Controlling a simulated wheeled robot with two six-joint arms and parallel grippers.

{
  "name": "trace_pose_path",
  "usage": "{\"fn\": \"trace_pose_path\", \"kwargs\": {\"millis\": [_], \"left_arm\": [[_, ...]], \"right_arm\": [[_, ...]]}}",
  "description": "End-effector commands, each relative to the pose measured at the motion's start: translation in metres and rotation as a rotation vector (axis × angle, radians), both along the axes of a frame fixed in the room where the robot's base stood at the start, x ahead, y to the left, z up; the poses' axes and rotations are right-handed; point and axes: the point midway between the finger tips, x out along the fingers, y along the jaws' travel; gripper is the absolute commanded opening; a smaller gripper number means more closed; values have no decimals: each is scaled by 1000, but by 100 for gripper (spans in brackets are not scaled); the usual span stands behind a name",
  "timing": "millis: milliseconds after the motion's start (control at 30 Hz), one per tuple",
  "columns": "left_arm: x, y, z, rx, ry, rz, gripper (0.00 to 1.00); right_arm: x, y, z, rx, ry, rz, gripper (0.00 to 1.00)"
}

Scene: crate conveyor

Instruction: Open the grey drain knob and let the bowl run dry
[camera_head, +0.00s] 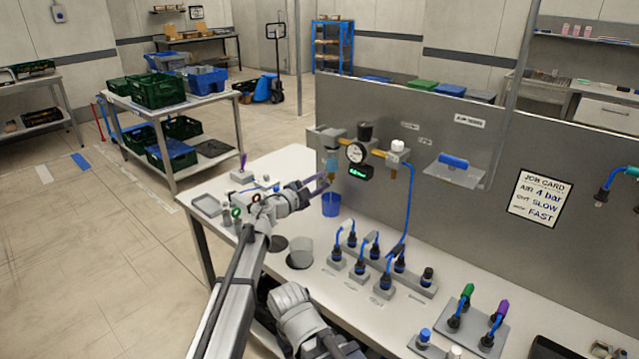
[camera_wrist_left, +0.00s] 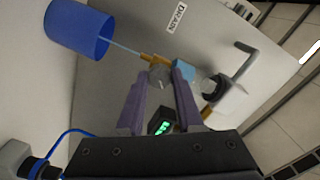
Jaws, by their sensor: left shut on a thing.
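My left gripper (camera_head: 323,182) reaches the underside of the filter unit on the grey panel. In the left wrist view its purple fingers (camera_wrist_left: 160,82) are shut on the grey drain knob (camera_wrist_left: 158,76), beside a brass outlet (camera_wrist_left: 147,57). A thin light-blue stream runs from the outlet towards the blue cup (camera_wrist_left: 75,28). The cup also shows in the head view (camera_head: 331,205), standing on the bench below the filter. The pale-blue bowl (camera_head: 331,160) hangs above the knob; its liquid level is too small to tell.
A pressure gauge (camera_head: 356,153) and a green-lit display (camera_head: 359,171) sit right of the bowl. Blue hoses and several dark plugs (camera_head: 360,268) occupy the bench to the right. A grey cup (camera_head: 300,252) stands nearer me. A DRAIN label (camera_wrist_left: 178,18) is on the panel.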

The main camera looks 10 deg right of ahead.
Motion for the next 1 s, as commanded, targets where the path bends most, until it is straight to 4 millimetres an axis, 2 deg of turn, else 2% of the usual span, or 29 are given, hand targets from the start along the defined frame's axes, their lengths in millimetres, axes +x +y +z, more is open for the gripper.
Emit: {"fn": "trace_pose_path", "kwargs": {"millis": [600,1000], "left_arm": [[-1,0,-2,327,-417,-2,0],[-1,0,-2,427,-546,-2,0]], "right_arm": [[0,0,-1,0,0,0,50],[0,0,-2,0,0,0,50]]}}
